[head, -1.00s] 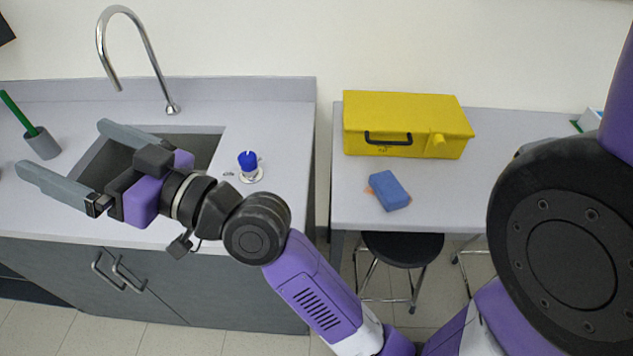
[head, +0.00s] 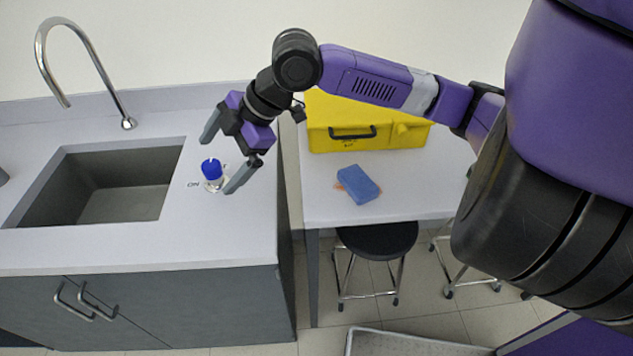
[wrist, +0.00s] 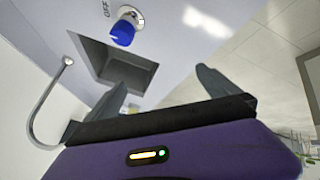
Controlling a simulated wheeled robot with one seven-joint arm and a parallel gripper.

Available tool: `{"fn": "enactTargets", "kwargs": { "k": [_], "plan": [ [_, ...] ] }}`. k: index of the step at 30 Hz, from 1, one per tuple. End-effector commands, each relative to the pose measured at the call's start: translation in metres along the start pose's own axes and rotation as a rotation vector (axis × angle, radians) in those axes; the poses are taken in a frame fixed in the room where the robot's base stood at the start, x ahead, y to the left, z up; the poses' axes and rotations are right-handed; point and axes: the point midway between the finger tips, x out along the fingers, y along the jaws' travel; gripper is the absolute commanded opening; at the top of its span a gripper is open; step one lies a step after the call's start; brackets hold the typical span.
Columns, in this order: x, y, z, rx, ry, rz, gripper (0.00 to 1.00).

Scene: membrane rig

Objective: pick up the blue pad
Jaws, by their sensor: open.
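The blue pad (head: 358,184) lies on the light side table in the head view, with a bit of something orange showing under its left edge. My gripper (head: 218,165) is open over the sink counter, well to the left of the pad. The pad is not visible in the wrist view.
A yellow case (head: 365,125) stands behind the pad, partly hidden by my arm. The sink (head: 110,185) and its tall faucet (head: 85,70) are at left. A gap separates the counter from the side table (head: 430,190). A black stool (head: 377,238) stands below the table.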

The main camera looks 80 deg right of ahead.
Motion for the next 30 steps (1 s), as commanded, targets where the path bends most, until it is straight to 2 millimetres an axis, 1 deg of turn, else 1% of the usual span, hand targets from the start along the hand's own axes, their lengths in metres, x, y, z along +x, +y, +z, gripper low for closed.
{"fn": "enactTargets", "kwargs": {
  "k": [1, 2, 3, 5, 6, 9, 10, 12, 13, 15, 17, 26, 30],
  "plan": [
    [-0.013, -0.009, 0.045, 0.014, -0.107, -0.037, 1.00],
    [-0.021, -0.016, 0.067, 0.023, -0.162, -0.065, 1.00],
    [-0.032, -0.026, 0.096, 0.038, -0.231, -0.101, 1.00],
    [-0.051, -0.042, 0.135, 0.066, -0.325, -0.153, 1.00],
    [-0.065, -0.053, 0.158, 0.084, -0.381, -0.185, 1.00],
    [-0.095, -0.078, 0.200, 0.132, -0.489, -0.257, 1.00],
    [-0.103, -0.084, 0.210, 0.145, -0.514, -0.273, 1.00],
    [-0.117, -0.096, 0.226, 0.168, -0.557, -0.306, 1.00],
    [-0.122, -0.100, 0.231, 0.175, -0.570, -0.316, 1.00],
    [-0.128, -0.106, 0.238, 0.187, -0.590, -0.332, 1.00],
    [-0.129, -0.110, 0.243, 0.193, -0.598, -0.340, 1.00],
    [-0.107, -0.120, 0.258, 0.192, -0.597, -0.340, 1.00],
    [-0.091, -0.127, 0.269, 0.194, -0.596, -0.341, 1.00]
  ]
}}
